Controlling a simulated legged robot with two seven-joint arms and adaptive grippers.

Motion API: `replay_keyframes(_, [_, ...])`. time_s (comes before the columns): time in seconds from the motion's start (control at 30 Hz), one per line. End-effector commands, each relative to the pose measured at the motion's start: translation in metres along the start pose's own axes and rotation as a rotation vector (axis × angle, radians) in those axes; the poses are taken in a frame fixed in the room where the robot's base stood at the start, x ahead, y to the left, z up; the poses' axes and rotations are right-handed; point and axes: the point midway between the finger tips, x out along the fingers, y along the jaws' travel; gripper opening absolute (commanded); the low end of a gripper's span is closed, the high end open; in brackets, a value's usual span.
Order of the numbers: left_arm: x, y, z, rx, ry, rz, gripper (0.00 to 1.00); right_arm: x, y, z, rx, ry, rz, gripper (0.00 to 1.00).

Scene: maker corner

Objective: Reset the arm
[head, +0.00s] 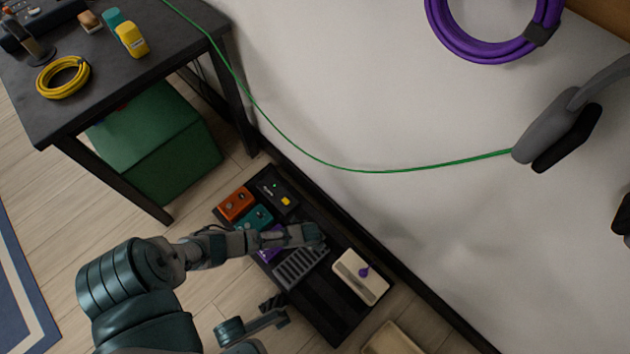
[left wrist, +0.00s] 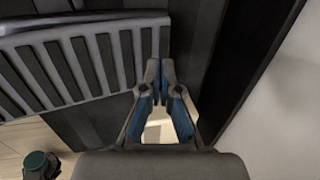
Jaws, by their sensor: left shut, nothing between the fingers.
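My left gripper (head: 312,237) reaches in from the left over a dark pedal board on the floor. It is above the grey ribbed pedal (head: 298,268); I cannot tell whether it touches it. In the left wrist view the two fingers (left wrist: 160,72) are together at the tips with nothing between them. The ribbed pedal (left wrist: 85,62) fills the upper left there. My left forearm hides part of a purple box (head: 268,254) on the board.
The board also holds an orange box (head: 235,203), a teal box (head: 256,217), a black box (head: 277,192) and a cream box with a purple lever (head: 357,284). A green cable (head: 300,149) runs along the wall. A black table (head: 40,118) stands at upper left.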

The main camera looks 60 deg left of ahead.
Motion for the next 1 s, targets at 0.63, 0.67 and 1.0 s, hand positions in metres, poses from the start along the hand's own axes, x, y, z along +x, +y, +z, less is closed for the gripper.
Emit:
replay_keyframes(0.63, [-0.091,-0.001,0.000,0.000,0.000,-0.001,0.00,0.001,0.000,0.000,0.000,0.000,-0.001,0.00])
replay_keyframes(0.67, [-0.091,-0.001,0.000,0.000,0.000,-0.001,0.00,0.001,0.000,0.000,0.000,0.000,-0.001,0.00])
replay_keyframes(1.0, [-0.091,-0.001,-0.001,0.000,0.000,-0.001,0.00,0.001,0.000,0.000,0.000,0.001,0.000,0.00])
